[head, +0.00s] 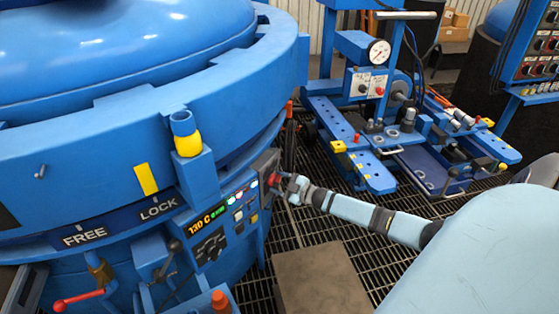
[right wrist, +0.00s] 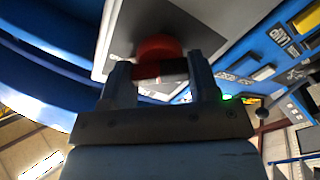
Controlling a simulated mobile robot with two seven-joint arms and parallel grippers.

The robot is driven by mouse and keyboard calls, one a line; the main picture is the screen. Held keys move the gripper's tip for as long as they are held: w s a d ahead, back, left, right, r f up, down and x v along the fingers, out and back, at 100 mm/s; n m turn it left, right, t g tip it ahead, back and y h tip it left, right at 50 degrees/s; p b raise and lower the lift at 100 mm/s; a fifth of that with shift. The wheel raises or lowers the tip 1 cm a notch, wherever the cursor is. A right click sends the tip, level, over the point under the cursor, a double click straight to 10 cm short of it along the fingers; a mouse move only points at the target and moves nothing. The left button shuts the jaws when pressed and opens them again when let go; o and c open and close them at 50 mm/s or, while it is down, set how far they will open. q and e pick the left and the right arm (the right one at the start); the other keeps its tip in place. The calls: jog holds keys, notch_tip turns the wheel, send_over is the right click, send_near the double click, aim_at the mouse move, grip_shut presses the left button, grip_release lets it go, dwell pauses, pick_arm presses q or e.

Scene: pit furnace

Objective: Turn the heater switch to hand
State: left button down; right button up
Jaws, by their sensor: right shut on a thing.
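A red switch knob (head: 274,179) sits on a small grey box (head: 263,165) on the side of the blue furnace, right of the lit display. My right gripper (head: 289,186) is at the knob, its arm coming in from the right. In the right wrist view the red knob (right wrist: 158,48) stands out from a grey plate (right wrist: 118,42). My right gripper (right wrist: 160,70) is shut on it, with one finger on each side. The knob's marking and pointer are hidden, so its setting cannot be read. My left gripper is not in view.
A FREE/LOCK plate (head: 120,222) and a red-handled lever (head: 77,299) are to the left. A blue bench with a gauge (head: 379,52) stands behind. Grating floor lies below.

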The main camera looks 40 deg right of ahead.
dwell(0.4)
jog(key=o, duration=0.9)
pick_arm(q)
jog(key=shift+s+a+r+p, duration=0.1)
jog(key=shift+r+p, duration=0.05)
jog(key=shift+p, duration=0.8)
pick_arm(e)
jog(key=v, duration=1.3)
jog(key=shift+s+d, duration=0.15)
jog(key=shift+s, duration=0.2)
